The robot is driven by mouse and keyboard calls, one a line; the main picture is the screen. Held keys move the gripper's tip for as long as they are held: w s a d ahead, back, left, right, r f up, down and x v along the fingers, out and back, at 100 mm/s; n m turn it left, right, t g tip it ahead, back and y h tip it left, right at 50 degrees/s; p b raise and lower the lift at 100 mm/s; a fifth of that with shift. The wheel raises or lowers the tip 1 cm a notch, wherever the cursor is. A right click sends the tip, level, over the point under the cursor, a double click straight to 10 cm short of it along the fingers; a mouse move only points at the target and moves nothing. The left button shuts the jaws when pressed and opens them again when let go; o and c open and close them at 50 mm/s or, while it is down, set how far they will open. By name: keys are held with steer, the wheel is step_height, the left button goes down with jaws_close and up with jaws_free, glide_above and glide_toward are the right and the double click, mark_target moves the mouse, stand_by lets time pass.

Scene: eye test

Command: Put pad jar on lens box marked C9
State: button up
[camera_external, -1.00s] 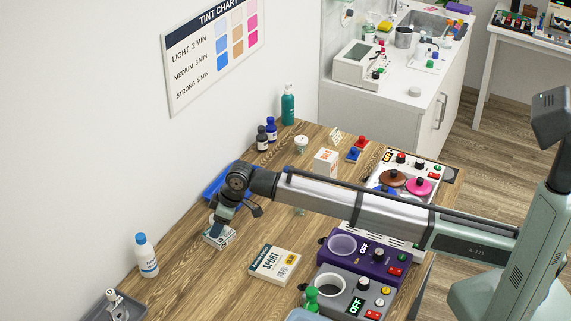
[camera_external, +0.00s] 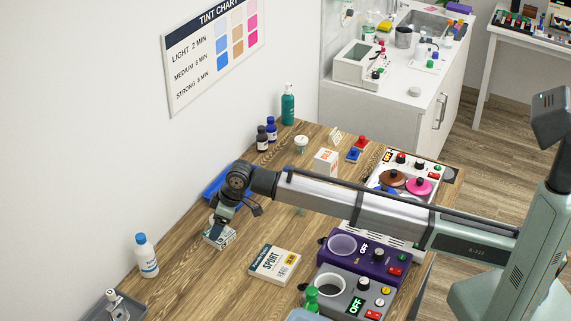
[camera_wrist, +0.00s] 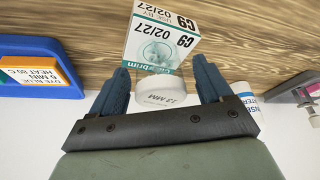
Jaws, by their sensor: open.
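The lens box marked C9 (camera_wrist: 162,42) is white and teal; in the wrist view it lies just beyond the fingers. In the outside view the white box (camera_external: 219,238) is partly hidden under my gripper (camera_external: 218,227). A white round lid or jar marked 13 MM (camera_wrist: 162,92), possibly the pad jar, is between my open fingers in the wrist view (camera_wrist: 162,70). It is close against the box; I cannot tell whether it rests on it or whether a finger touches it. Another white-lidded jar (camera_external: 301,144) stands at the back of the table.
A blue tray (camera_external: 215,186) lies behind my wrist; its blue edge shows in the wrist view (camera_wrist: 50,47). A white bottle (camera_external: 146,256) stands at the left. Bare wood lies between.

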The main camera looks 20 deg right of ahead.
steer(key=v, duration=1.1)
steer(key=shift+d+r, duration=0.25)
steer(key=shift+r, duration=0.1)
steer(key=shift+s, duration=0.1)
